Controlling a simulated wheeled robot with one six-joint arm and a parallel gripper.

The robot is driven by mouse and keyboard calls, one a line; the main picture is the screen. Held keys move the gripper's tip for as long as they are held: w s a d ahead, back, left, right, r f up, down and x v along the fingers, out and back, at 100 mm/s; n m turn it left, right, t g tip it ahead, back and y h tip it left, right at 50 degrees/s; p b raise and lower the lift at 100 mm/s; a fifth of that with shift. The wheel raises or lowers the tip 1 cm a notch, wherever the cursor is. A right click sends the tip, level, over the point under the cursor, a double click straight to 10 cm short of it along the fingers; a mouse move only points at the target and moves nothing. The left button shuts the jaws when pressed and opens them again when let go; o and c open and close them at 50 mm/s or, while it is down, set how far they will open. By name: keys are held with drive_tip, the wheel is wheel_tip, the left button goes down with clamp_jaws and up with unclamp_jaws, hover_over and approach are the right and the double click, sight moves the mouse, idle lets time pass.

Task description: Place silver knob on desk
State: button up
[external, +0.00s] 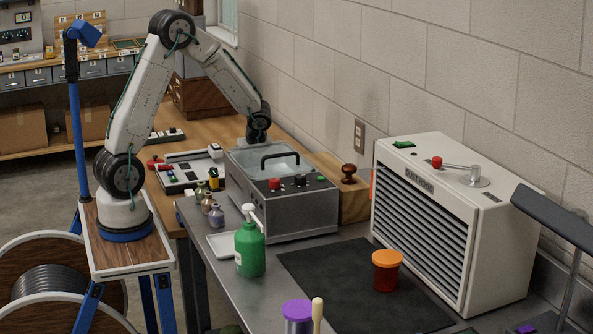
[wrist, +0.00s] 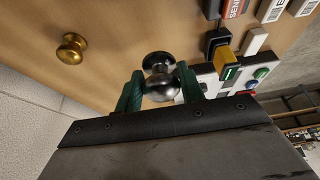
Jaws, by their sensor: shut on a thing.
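In the wrist view, a shiny silver knob (wrist: 158,68) sits between the two green fingers of my gripper (wrist: 160,88), which is shut on it. The wooden desk (wrist: 105,30) spreads behind the knob. Whether the knob touches the desk I cannot tell. In the external view, the wooden desk (external: 218,129) runs along the wall at the back. My arm reaches down over it, behind the grey metal machine, and the fingers and the silver knob are hidden there.
A brass knob (wrist: 71,48) stands on the desk, left of my gripper in the wrist view. A black and yellow item (wrist: 222,45) and a white panel with coloured buttons (wrist: 255,72) lie close on the right. The grey lidded machine (external: 281,195) stands in front of the arm's end.

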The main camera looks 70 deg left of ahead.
wheel_tip(320, 180, down, 10)
idle(0.6)
drive_tip(key=shift+f, duration=0.15)
drive_tip(key=o, duration=1.2)
